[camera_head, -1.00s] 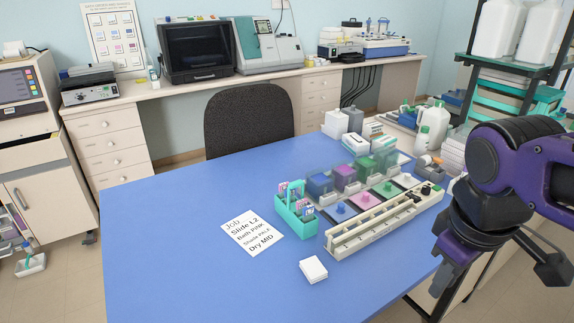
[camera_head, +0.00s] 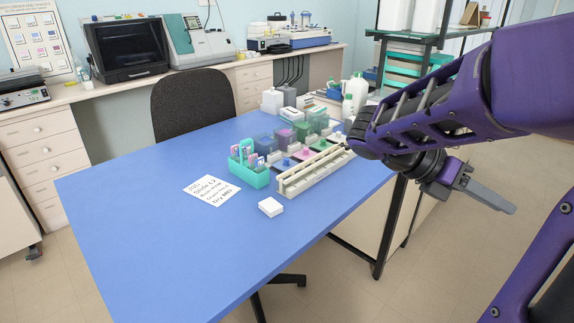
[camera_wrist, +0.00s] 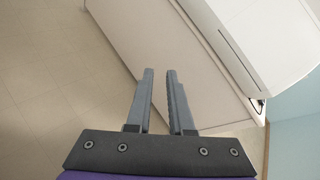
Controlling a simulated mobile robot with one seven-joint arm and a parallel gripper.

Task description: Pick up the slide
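A teal slide rack (camera_head: 263,180) with an upright handle stands on the blue table. It holds several slides (camera_head: 252,160) with pink, white and bluish labels; single slides are too small to tell apart. A white job card (camera_head: 211,190) lies left of the rack, its text blurred now; the earlier head view reads "Slide L2", "Bath PINK", "Dry MID". My gripper (camera_head: 513,209) is off the table's right side, over the floor, far from the rack. In the wrist view the fingers (camera_wrist: 160,72) are apart with nothing between them.
A long cream tray (camera_head: 315,172) and blue, purple and green lidded baths (camera_head: 301,130) stand right of the rack. A small white block (camera_head: 271,207) lies in front. White bottles (camera_head: 355,88) stand behind. The blue table's (camera_head: 165,230) front and left are clear. A black chair (camera_head: 195,105) stands behind it.

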